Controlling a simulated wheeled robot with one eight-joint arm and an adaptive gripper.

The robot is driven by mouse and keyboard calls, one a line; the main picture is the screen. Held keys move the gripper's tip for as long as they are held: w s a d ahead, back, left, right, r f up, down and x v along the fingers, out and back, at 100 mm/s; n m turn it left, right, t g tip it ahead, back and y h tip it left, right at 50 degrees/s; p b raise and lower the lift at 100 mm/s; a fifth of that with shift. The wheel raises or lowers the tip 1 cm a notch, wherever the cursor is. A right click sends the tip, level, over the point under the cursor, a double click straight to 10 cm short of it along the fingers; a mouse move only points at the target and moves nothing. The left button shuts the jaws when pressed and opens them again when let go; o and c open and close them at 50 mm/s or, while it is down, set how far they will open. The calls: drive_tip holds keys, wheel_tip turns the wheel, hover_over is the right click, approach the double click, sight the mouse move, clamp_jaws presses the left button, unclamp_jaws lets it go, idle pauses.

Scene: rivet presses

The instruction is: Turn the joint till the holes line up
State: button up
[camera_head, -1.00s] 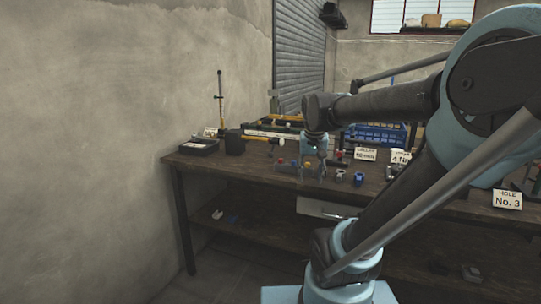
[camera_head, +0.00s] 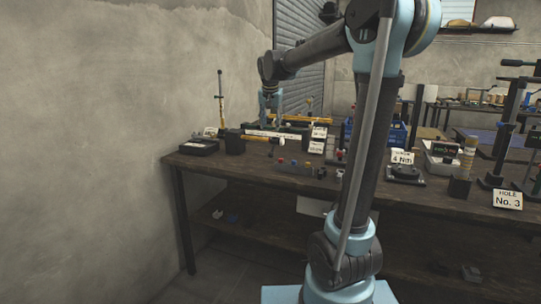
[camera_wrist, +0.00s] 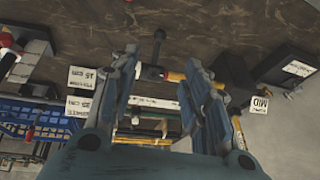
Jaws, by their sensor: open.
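My gripper (camera_head: 271,112) is raised over the back left of the workbench (camera_head: 262,168), and its fingers are apart. In the wrist view its two fingers (camera_wrist: 165,85) show open with nothing held between them. A hammer-like tool with a yellow handle (camera_wrist: 175,77) lies beyond the fingertips, its handle running to a black block (camera_wrist: 233,78). Small coloured pieces stand on the bench in the head view, among them a red-topped one (camera_head: 280,162). They are too small to tell whether one is the joint, and no holes can be made out.
A blue crate (camera_head: 391,134) stands at the back, partly behind my arm. A black tray (camera_head: 198,146) is at the bench's left end. A "4 Nm" card (camera_head: 402,157), a "HOLE No. 3" card (camera_head: 508,200) and tall press frames stand at right. The wall bounds the left.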

sight(271, 153)
drive_tip(key=x, duration=1.7)
drive_tip(key=shift+w+f, duration=0.1)
drive_tip(key=shift+f, duration=0.05)
clamp_jaws()
